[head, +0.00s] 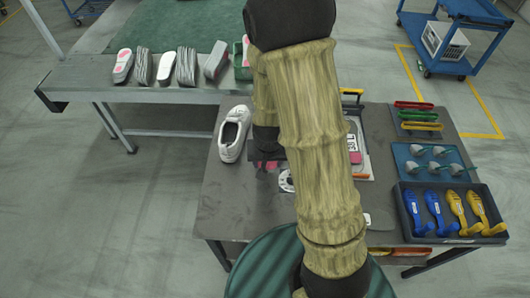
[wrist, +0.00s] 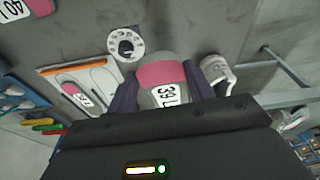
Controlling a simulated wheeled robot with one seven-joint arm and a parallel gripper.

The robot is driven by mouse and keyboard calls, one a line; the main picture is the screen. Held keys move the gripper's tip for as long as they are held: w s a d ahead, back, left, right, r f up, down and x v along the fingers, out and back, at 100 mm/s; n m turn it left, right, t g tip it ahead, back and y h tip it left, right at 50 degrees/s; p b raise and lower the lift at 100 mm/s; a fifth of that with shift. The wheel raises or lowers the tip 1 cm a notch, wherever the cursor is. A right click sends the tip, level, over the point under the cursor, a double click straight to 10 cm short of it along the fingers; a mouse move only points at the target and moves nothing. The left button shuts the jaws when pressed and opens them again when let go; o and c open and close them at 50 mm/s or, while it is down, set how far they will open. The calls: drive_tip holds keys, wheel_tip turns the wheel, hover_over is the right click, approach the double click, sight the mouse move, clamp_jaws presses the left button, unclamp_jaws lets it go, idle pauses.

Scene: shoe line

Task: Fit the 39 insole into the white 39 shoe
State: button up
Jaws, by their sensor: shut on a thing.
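My gripper (wrist: 160,76) is shut on an insole (wrist: 162,78) with a grey toe end, a pink band and a white label reading 39 L. The insole lies between the two dark fingers in the wrist view. In the head view my gripper (head: 268,158) is mostly hidden behind my arm, above the table. A white shoe (head: 233,134) stands on the table just left of my gripper, its opening facing up. It also shows in the wrist view (wrist: 218,72), beyond the right-hand finger and apart from the insole. I cannot read a size on the shoe.
A white disc (wrist: 125,44) with a dark centre lies on the table. Another insole (wrist: 30,8) is marked 40. A dark bin (head: 405,215) of blue and yellow tools stands right. Shoe parts line the rear bench (head: 80,85).

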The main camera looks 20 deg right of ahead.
drive_tip(key=shift+s, duration=0.1)
idle(0.3)
